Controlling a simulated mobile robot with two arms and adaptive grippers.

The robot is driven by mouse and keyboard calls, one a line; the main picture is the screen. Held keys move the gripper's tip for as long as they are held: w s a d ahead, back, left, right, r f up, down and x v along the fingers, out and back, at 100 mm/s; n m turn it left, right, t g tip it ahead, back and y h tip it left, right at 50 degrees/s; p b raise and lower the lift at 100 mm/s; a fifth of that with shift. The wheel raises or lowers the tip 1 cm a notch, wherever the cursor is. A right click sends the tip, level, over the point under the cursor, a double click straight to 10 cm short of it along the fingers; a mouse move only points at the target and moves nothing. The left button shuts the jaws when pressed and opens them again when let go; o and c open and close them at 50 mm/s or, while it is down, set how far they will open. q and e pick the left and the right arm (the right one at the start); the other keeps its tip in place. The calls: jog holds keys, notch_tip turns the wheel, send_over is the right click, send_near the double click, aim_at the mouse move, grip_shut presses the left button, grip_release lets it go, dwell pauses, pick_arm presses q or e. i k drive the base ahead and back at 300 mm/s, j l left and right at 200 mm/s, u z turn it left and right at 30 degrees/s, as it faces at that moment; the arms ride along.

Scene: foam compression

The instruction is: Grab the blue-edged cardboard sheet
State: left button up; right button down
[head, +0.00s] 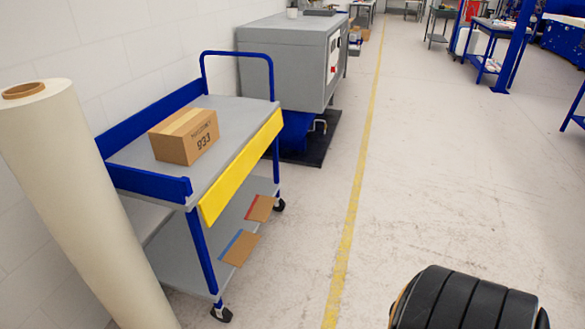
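The blue-edged cardboard sheet (243,249) lies on the lower shelf (190,262) of a blue and grey cart, near the front side. Its blue strip runs along its left edge, and its right part reaches the shelf's outer edge. A second cardboard sheet with a red edge (262,209) lies on the same shelf, farther back and to the right, apart from the first. Neither of my grippers shows in the head view, so their state and their distance from the sheet cannot be seen.
The cart's top (228,113) carries a closed cardboard box (186,136) and has a yellow front panel (240,168) above the lower shelf. A tall off-white roll (75,200) stands at the left. A grey machine (285,60) stands behind.

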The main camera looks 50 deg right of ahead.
aim_at(239, 250)
jog(key=z, duration=1.1)
jog(key=i+l+u, duration=0.15)
jog(key=i+l, duration=0.25)
